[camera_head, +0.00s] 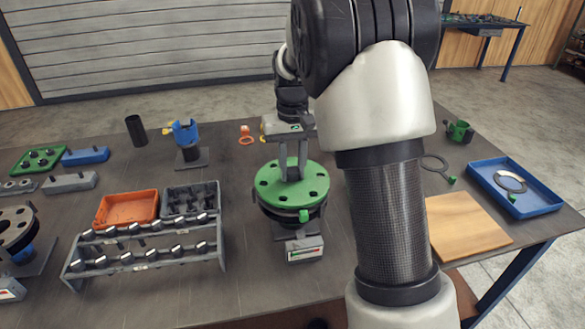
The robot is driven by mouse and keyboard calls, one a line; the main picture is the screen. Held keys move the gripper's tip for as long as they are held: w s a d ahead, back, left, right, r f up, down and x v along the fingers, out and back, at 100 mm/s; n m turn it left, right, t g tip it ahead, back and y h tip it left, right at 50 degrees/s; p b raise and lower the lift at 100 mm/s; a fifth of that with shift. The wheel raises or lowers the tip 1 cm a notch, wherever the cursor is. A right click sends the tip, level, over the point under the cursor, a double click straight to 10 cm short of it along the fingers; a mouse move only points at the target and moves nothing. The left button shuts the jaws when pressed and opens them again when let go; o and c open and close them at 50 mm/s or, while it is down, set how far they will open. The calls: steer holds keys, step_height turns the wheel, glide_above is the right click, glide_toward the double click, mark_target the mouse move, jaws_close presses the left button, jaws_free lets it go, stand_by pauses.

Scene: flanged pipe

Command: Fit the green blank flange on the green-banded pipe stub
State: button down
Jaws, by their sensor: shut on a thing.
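The green blank flange (268,178) is a round green disc with several bolt holes around its rim, near the middle of the table. My gripper (292,177) points down at its centre, with its fingers shut on the flange's middle; what they grip there is partly hidden by them. Directly below the disc is a dark round flange on a pipe stub (296,227), with a small green tab (304,216) at its front edge. The disc looks about level over it. I cannot tell whether the two faces touch or whether the bolt holes line up. Any green band is hidden.
A small gauge box (304,250) stands at the stub's front. A bolt rack (150,255), orange tray (127,207) and grey bin (190,199) lie left. A wooden board (465,224), blue tray (549,205) and green-collared part (459,131) lie right. My arm hides the table right of the stub.

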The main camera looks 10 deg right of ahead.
steer(key=shift+f, duration=0.4)
stand_by(0.4)
steer(key=c, duration=1.4)
jaws_free()
steer(key=shift+o, duration=0.2)
step_height(320, 180, up, 17)
steer(key=p, duration=0.2)
step_height(320, 180, up, 10)
steer(key=p, duration=1)
glide_above(293, 169)
steer(key=shift+s+f+b, duration=0.1)
steer(key=shift+f+b, duration=0.2)
